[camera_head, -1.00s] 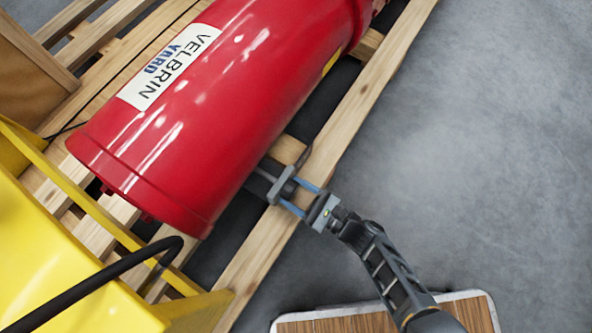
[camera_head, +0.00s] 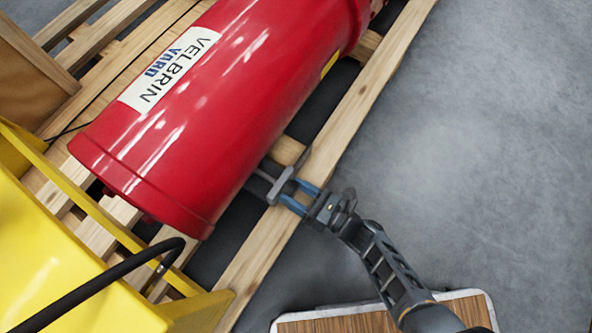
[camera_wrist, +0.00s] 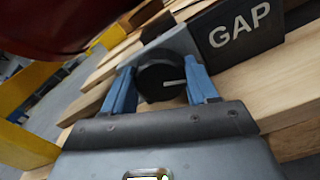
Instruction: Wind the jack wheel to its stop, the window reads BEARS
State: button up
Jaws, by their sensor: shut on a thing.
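The jack wheel (camera_wrist: 160,78) is a dark round knob with a pale line on its face, seen in the wrist view. My gripper (camera_wrist: 160,70) has its two blue fingers on either side of the knob, shut on it. A dark window plate (camera_wrist: 240,32) right of the knob reads GAP in pale letters. In the head view my gripper (camera_head: 290,191) is at a grey jack bracket (camera_head: 281,186) beside the red cylinder, at the pallet edge. The knob itself is hard to make out there, and the window text does not show.
The large red cylinder (camera_head: 215,100), labelled VELBRIN YARD, lies over a wooden pallet (camera_head: 262,262). A yellow housing (camera_head: 60,265) with a black hose (camera_head: 100,280) stands at lower left. A wood-topped board (camera_head: 345,322) is at the bottom. Grey floor (camera_head: 480,150) at right is clear.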

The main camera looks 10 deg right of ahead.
jog(key=m, duration=0.6)
jog(key=shift+w+f+m+p, duration=0.1)
jog(key=shift+m+p, duration=0.2)
dwell(0.5)
jog(key=o, duration=1.1)
jog(key=shift+c, duration=0.2)
jog(key=shift+d+f, duration=0.1)
